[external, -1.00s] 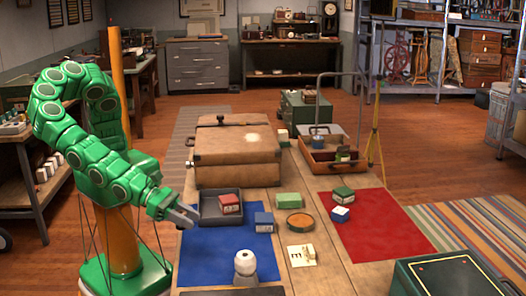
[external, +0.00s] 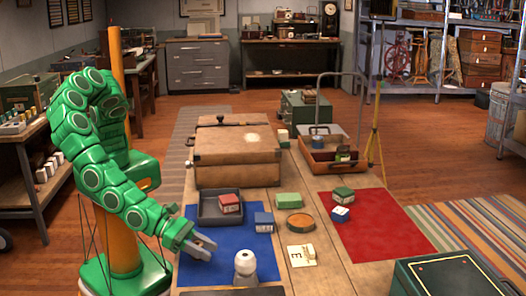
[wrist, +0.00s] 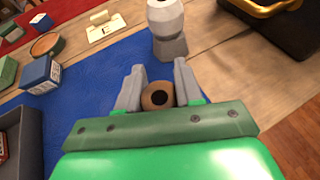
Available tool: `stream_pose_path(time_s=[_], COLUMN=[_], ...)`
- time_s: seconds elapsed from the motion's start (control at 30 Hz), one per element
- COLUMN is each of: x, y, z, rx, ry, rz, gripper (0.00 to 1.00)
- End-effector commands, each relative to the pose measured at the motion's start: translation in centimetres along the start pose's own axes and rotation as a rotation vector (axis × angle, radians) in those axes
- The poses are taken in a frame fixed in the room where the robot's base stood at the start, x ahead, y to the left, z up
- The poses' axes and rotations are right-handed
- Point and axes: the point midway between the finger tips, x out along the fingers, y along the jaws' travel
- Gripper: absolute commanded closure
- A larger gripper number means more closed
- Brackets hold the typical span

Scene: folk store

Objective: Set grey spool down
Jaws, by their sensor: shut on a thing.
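My gripper (external: 206,246) is low over the left part of the blue mat (external: 226,230). In the wrist view its two grey fingers (wrist: 159,92) are shut on the spool (wrist: 148,101), which shows as a tan round end with a dark hole. The spool's grey sides are hidden there, and I cannot make it out in the external view. I cannot tell whether it touches the mat (wrist: 95,75).
A white-and-grey knobbed object (external: 245,266) stands at the mat's near edge, just beyond my fingers in the wrist view (wrist: 167,30). A dark grey tray (external: 208,217) holds a red box (external: 229,203). A blue box (external: 264,222) stands to its right. Bare blue mat lies between them.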

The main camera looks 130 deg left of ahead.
Motion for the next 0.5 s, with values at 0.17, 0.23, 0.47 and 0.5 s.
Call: stream_pose_path(time_s=[0.17, 0.23, 0.47, 0.5], x=[0.6, 0.7, 1.5, 1.6], y=[-0.3, -0.4, -0.6, -0.6], z=[-0.3, -0.4, -1.5, -2.0], rx=[-0.002, -0.001, -0.001, -0.001], ry=[-0.001, -0.001, 0.004, 0.004], rz=[-0.001, -0.001, -0.001, 0.000], gripper=[0.93, 0.93, 0.93, 0.93])
